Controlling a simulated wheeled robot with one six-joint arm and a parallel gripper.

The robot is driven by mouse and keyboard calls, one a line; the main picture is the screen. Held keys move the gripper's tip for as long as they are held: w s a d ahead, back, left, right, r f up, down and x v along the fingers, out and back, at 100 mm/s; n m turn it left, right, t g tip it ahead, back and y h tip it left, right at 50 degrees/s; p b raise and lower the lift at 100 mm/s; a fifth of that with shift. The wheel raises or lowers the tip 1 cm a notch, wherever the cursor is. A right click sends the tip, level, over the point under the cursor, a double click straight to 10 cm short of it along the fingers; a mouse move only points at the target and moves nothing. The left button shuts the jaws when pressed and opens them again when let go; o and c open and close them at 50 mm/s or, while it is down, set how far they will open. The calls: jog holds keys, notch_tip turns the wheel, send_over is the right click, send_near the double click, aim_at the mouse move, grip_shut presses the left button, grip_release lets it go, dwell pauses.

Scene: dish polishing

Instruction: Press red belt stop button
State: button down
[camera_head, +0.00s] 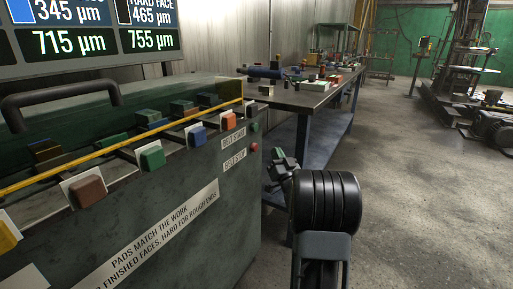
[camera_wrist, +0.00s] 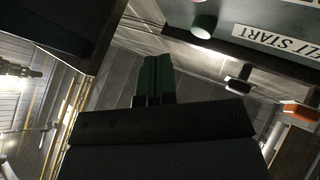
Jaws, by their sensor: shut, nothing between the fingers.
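The red belt stop button (camera_head: 254,147) sits on the end of the grey machine cabinet, beside the BELT STOP label (camera_head: 234,159). The green button (camera_head: 254,127) is above it, by the BELT START label (camera_head: 233,138). My gripper (camera_head: 278,156) is just right of the red button in the head view; I cannot tell the exact gap. In the wrist view its green-tipped fingers (camera_wrist: 154,62) are together and empty. There the green button (camera_wrist: 203,26) and BELT START label (camera_wrist: 275,42) show up and right of the fingertips. I cannot make out the red button in that view.
Coloured pads, such as an orange one (camera_head: 228,120) and a blue one (camera_head: 197,136), line the cabinet's top edge. A workbench (camera_head: 318,95) with small items stands behind my gripper. The concrete floor (camera_head: 410,150) to the right is largely open.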

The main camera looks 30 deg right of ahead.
jog(key=shift+w+a+b, duration=0.1)
jog(key=shift+w+a, duration=0.25)
jog(key=shift+w, duration=0.3)
jog(key=shift+w+a+b, duration=0.15)
jog(key=shift+w+a, duration=0.2)
jog(key=shift+w, duration=0.25)
jog(key=shift+w+a+b, duration=0.1)
jog(key=shift+w+a, duration=0.25)
jog(key=shift+w, duration=0.3)
jog(key=shift+w+a+b, duration=0.45)
jog(key=shift+w+b, duration=0.2)
jog(key=shift+w, duration=0.15)
dwell(1.5)
jog(key=shift+s+d, duration=0.1)
dwell(0.4)
jog(key=shift+s+d+b, duration=0.35)
jog(key=shift+s+b, duration=0.1)
jog(key=shift+s, duration=0.25)
jog(key=shift+s+d+b, duration=0.25)
jog(key=shift+s+d, duration=0.15)
jog(key=shift+s, duration=0.35)
jog(key=shift+s+d+b, duration=0.2)
jog(key=shift+s+d, duration=0.2)
jog(key=shift+s, duration=0.3)
jog(key=shift+s+d+b, duration=0.25)
jog(key=shift+s+d, duration=0.15)
jog(key=shift+s, duration=0.35)
